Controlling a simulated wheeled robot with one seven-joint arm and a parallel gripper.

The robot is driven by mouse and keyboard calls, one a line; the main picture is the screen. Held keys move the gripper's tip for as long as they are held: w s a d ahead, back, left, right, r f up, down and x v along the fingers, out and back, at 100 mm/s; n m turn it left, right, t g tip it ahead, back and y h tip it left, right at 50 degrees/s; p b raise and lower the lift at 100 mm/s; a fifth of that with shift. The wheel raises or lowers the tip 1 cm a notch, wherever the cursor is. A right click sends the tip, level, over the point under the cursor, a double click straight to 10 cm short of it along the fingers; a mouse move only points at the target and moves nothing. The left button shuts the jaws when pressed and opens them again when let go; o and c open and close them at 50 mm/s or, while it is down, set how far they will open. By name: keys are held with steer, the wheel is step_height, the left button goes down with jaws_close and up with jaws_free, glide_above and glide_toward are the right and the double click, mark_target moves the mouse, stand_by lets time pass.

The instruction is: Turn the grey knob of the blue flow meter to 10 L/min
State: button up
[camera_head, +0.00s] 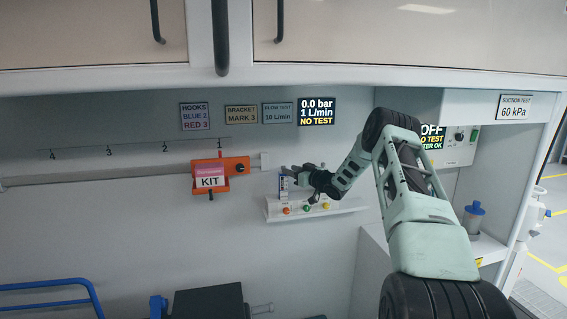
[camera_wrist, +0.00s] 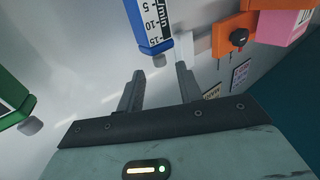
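The blue flow meter (camera_head: 283,187) stands at the left end of a white wall rail. In the wrist view the blue flow meter (camera_wrist: 152,25) hangs at the top, with scale marks 5, 10 and 15. Its grey knob (camera_wrist: 159,48) shows only in small part at its blue end. My gripper (camera_head: 296,172) is close to the meter in the head view. In the wrist view my gripper (camera_wrist: 158,82) has its two fingers apart with nothing between them, and the knob lies beyond the fingertips. The display (camera_head: 317,111) reads 0.0 bar, 1 L/min, NO TEST.
A flow test sign (camera_head: 277,114) reads 10 L/min. An orange bracket (camera_head: 236,165) with a pink kit is left of the meter. A green flow meter (camera_wrist: 14,100) is at the wrist view's left edge. The rail (camera_head: 345,207) has coloured outlets below my gripper.

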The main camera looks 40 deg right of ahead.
steer(key=shift+w+p, duration=0.85)
steer(key=shift+w, duration=1.8)
steer(key=shift+c, duration=0.4)
jaws_close()
